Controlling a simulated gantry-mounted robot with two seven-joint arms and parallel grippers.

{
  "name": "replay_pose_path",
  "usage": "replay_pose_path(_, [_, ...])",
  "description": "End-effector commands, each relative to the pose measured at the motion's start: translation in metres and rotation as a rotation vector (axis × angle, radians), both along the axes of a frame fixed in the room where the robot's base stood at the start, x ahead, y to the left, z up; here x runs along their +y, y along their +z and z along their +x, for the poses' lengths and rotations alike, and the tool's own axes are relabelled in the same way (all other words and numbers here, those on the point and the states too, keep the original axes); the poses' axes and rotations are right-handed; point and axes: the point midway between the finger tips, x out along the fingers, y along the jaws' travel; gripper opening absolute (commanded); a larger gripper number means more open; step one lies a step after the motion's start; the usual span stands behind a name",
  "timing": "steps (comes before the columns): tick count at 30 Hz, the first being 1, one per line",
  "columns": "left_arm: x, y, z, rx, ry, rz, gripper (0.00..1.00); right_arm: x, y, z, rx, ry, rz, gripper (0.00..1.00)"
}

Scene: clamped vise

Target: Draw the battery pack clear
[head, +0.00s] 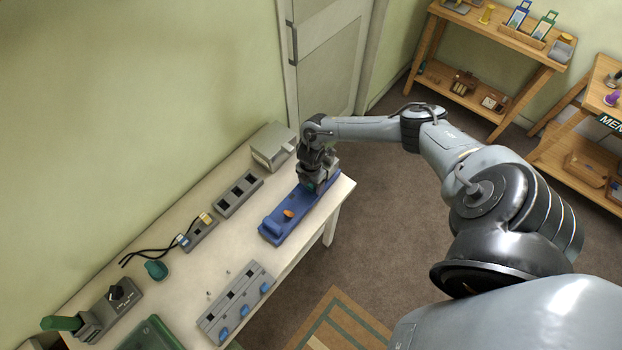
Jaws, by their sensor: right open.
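My right gripper (316,188) is open, pointing down over the far right end of a long blue vise-like fixture (273,228) on the table. An orange part (289,213) sits on the middle of this fixture. A small teal-green patch shows beside the fingers. I cannot tell whether it is the battery pack, and the hand hides most of what lies under it. I cannot tell whether the fingers touch anything. My left gripper is out of view.
The white table (185,290) also holds a grey box (273,146), a dark slotted strip (239,194), a cabled block (200,232), a teal object (156,269), a grey panel with blue parts (236,302), and a green-handled device (106,308). Wooden shelves (497,38) stand beyond.

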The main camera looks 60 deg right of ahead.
Motion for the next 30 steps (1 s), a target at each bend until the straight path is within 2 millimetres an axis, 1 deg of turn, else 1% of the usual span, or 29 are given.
replay_pose_path(9, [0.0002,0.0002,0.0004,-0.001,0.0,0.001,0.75,0.0002,-0.0022,-0.0001,0.0,0.0,0.0,0.72])
replay_pose_path(11, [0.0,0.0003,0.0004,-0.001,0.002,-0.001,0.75,0.0002,-0.0022,-0.0001,0.0,0.0,0.0,0.65])
replay_pose_path(21, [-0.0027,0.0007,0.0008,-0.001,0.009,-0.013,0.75,0.0002,-0.002,-0.0002,0.0,0.0,0.0,0.13])
replay_pose_path(26, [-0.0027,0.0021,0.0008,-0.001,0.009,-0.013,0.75,0.0001,0.0002,0.0001,-0.001,0.0,0.0,0.12])
replay_pose_path(30, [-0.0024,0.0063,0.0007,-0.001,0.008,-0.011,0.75,0.0,0.007,0.0001,0.0,0.001,0.0,0.12])
